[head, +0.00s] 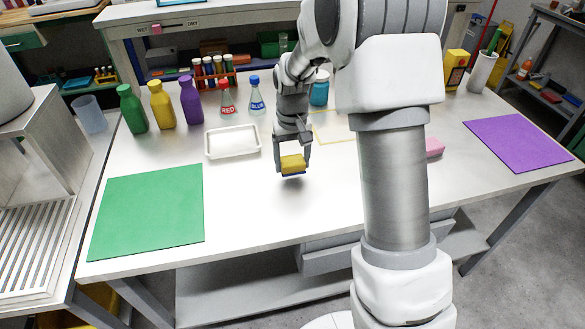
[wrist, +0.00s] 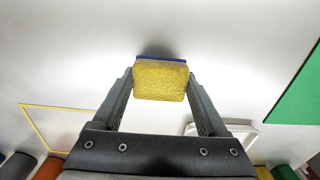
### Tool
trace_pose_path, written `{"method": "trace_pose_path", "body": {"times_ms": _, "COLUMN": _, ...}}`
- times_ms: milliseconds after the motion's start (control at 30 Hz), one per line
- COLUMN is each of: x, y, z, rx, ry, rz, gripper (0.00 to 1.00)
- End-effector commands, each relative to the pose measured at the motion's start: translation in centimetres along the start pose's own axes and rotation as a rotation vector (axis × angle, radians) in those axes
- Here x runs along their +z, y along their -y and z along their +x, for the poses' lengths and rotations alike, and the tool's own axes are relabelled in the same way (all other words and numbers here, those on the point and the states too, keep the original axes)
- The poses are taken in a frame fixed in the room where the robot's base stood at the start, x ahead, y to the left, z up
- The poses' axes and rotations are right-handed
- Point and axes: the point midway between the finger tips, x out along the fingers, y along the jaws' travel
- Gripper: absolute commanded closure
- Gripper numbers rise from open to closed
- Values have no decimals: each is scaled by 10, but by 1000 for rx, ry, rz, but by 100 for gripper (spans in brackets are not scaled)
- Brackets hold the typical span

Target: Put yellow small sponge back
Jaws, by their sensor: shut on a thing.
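My gripper (head: 292,158) is shut on a small yellow sponge (head: 292,164) with a thin blue layer on one face. In the head view it holds the sponge above the table, with a shadow on the tabletop below. In the wrist view the sponge (wrist: 160,80) sits between the two fingertips. A yellow outlined square (head: 338,128) is on the table behind and right of my gripper, partly hidden by my arm. The outline also shows at the left of the wrist view (wrist: 62,145).
A white tray (head: 232,155) lies left of my gripper. Several bottles (head: 162,106) stand along the back left. A green mat (head: 148,212) lies at left and a purple mat (head: 518,142) at right. A pink block (head: 435,147) is partly behind my arm. The front middle is clear.

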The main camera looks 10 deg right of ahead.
Motion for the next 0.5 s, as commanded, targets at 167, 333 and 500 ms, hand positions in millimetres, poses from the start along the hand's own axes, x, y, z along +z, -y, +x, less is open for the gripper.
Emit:
{"method": "trace_pose_path", "body": {"times_ms": 167, "x": 1, "y": 0, "z": 23, "rx": 0, "ry": 2, "rz": 0, "gripper": 76}}
{"method": "trace_pose_path", "body": {"times_ms": 333, "x": 0, "y": 0, "z": 22, "rx": 0, "ry": 1, "rz": 0, "gripper": 76}}
{"method": "trace_pose_path", "body": {"times_ms": 500, "x": 0, "y": 0, "z": 26, "rx": 0, "ry": 1, "rz": 0, "gripper": 76}}
